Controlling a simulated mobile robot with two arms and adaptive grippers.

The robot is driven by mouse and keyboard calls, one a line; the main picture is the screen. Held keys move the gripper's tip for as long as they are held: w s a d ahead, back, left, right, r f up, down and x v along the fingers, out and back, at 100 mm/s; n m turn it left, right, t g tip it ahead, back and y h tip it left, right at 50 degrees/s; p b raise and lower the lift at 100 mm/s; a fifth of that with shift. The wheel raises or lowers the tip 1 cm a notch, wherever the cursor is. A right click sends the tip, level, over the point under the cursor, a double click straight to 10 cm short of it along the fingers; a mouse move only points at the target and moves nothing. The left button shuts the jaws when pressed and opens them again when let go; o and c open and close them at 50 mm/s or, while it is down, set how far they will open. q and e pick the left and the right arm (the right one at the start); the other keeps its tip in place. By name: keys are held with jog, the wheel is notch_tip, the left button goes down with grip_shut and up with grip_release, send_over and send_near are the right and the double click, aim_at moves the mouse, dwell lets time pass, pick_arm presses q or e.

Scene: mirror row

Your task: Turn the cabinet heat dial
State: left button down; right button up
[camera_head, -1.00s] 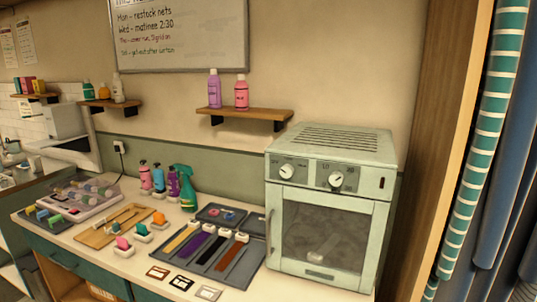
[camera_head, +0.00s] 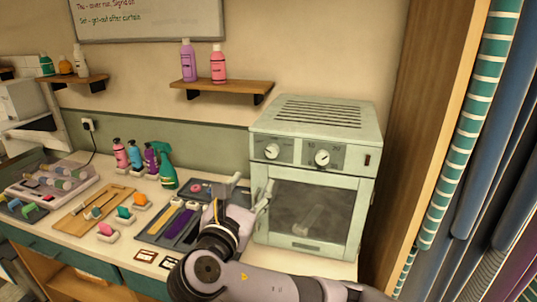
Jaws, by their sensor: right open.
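The pale green cabinet (camera_head: 315,119) stands at the right end of the counter, with its glass door (camera_head: 312,213) shut. Its front panel has two round dials, a left dial (camera_head: 271,151) and a right dial (camera_head: 322,157). Their small markings are too blurred to tell which is for heat. My right gripper (camera_head: 250,190) is open, in front of the cabinet's left front edge and lower than the dials. Its fingers point up, and no dial lies between them. It hides part of the tray of hair strips. My left gripper is not in view.
A tray of hair strips (camera_head: 152,229) and a green spray bottle (camera_head: 165,168) stand left of the cabinet. A wall shelf (camera_head: 225,87) with two bottles hangs above. Striped and blue rolls (camera_head: 470,140) stand at the right.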

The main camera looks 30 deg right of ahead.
aim_at(271, 152)
jog(key=p+x, duration=0.3)
jog(key=x, duration=1.1)
jog(key=shift+w+d, duration=0.3)
jog(key=shift+c, duration=0.3)
grip_shut()
